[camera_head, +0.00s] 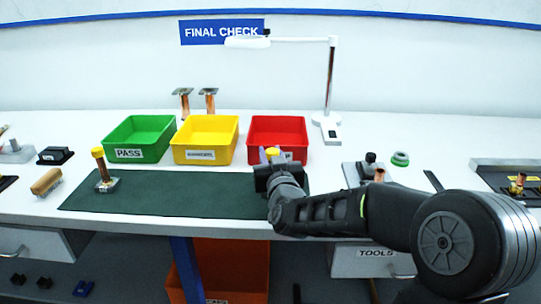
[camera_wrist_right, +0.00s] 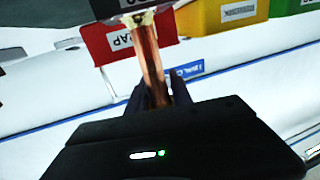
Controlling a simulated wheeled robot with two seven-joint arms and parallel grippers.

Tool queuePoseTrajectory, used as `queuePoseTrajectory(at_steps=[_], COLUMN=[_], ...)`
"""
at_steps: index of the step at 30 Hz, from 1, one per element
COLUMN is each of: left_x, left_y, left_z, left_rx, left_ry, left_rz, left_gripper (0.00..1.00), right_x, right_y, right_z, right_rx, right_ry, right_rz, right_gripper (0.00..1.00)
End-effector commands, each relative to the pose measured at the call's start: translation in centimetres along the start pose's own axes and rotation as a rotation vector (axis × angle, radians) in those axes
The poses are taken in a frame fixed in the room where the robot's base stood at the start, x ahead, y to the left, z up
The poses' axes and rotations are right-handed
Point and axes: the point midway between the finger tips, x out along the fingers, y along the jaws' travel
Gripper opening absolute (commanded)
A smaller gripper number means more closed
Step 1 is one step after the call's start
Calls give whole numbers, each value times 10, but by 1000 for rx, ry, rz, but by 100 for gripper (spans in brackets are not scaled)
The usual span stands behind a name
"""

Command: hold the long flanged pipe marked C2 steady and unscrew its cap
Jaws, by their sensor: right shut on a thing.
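My right gripper (camera_head: 275,163) is at the right end of the green mat, in front of the red bin. It is shut on a copper flanged pipe (camera_wrist_right: 150,58); the pipe's yellow cap (camera_head: 272,152) shows just above the fingers in the head view. In the right wrist view the dark flange at the pipe's other end is cut by the top edge, and its mark is not readable. Another copper pipe (camera_head: 102,168) with a yellow cap stands upright on its flange at the mat's left. I cannot tell which is C2. My left gripper is not in view.
Green (camera_head: 140,156), yellow (camera_head: 186,157) and red (camera_head: 262,137) bins stand behind the mat (camera_head: 165,195). Two flanged pipes (camera_head: 209,103) stand behind them. A lamp (camera_head: 330,85) stands behind right. A brush (camera_head: 46,181) lies at left. The mat's middle is clear.

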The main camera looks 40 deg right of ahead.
Motion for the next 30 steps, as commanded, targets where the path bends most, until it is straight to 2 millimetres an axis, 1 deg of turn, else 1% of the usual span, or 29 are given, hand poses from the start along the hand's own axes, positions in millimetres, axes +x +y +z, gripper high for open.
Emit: queuePoseTrajectory(at_steps=[3,8,9,16,23,27,30], left_x=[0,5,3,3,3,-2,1], left_y=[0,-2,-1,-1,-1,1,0], left_z=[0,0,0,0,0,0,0], left_rx=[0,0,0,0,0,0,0], left_ry=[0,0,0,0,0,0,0], left_rz=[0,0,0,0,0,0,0], left_gripper=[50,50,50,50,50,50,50], right_x=[0,0,0,0,0,0,-9], right_y=[0,0,0,0,0,0,0], right_z=[-2,3,2,2,2,-2,-1], right_rx=[0,0,0,0,0,0,0], right_ry=[4,4,0,0,0,0,0], right_rz=[0,0,0,0,0,0,-1], right_gripper=[0,0,30,48,48,48,48])
